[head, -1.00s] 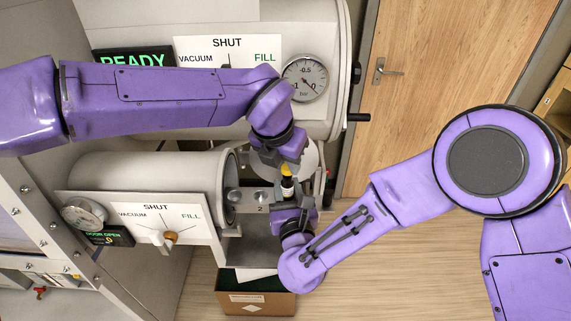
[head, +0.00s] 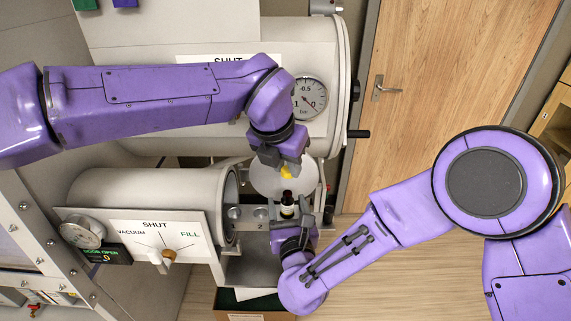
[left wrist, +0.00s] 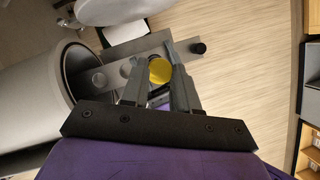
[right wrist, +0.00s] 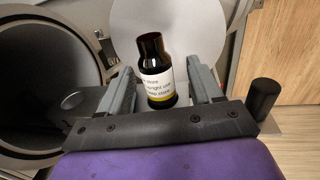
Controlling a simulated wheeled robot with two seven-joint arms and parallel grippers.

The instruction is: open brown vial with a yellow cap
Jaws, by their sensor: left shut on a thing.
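The brown vial (right wrist: 152,60) stands upright with a dark, capless neck and a white label with a yellow band. In the head view the vial (head: 287,207) is just below my left gripper. The yellow cap (head: 287,173) is apart from the vial, above its neck. My left gripper (head: 283,168) is shut on the cap, which shows as a yellow disc (left wrist: 160,71) between its fingers. My right gripper (right wrist: 163,88) has a finger on each side of the vial, with visible gaps, and looks open. The vial's base is partly hidden in the head view.
The small port's round opening (right wrist: 45,60) is left of the vial, with a metal shelf (head: 247,218) in front. Its panel (head: 150,238) carries a knob. The larger chamber with a gauge (head: 308,98) is behind. A cardboard box (head: 245,315) sits below; open floor lies right.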

